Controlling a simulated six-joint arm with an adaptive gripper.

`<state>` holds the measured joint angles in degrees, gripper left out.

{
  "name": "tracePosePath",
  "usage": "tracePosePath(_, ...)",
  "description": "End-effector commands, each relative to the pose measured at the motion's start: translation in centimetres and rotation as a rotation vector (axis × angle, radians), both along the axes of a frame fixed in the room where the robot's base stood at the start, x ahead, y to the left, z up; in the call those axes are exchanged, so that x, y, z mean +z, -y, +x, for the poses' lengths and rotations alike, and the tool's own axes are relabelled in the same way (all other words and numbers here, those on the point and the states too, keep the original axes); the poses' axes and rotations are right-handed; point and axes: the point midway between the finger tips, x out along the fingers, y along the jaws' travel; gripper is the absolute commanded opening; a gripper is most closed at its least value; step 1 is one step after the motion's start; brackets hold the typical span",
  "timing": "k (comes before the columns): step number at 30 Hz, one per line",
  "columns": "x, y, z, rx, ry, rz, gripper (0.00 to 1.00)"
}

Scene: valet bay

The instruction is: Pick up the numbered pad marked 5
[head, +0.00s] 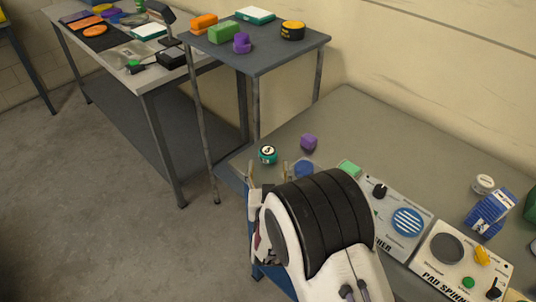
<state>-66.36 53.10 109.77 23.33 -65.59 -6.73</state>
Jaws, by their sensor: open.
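A round teal pad (268,154) with a white top and a small dark numeral stands near the left edge of the grey bench (365,115) in the head view. The numeral looks like a 5, but it is small. My gripper (269,175) is open, with its slim fingertips just on the near side of the pad. I see no clear contact with the pad. My arm hides much of the gripper and the bench below it.
A purple block (308,143) sits right of the pad, with a blue round piece (303,168) nearer me. A green block (349,168), control panels (445,252), a white round piece (483,183) and a blue-white carton (488,212) stand farther right. The bench's back middle is clear.

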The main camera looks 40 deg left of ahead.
Motion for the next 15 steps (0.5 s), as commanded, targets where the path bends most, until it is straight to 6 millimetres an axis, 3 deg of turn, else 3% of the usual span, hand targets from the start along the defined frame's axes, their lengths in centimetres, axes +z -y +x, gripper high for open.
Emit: tracePosePath(15, -0.3, -1.3, 1.4, 0.0, 0.0, -0.001, 0.58)
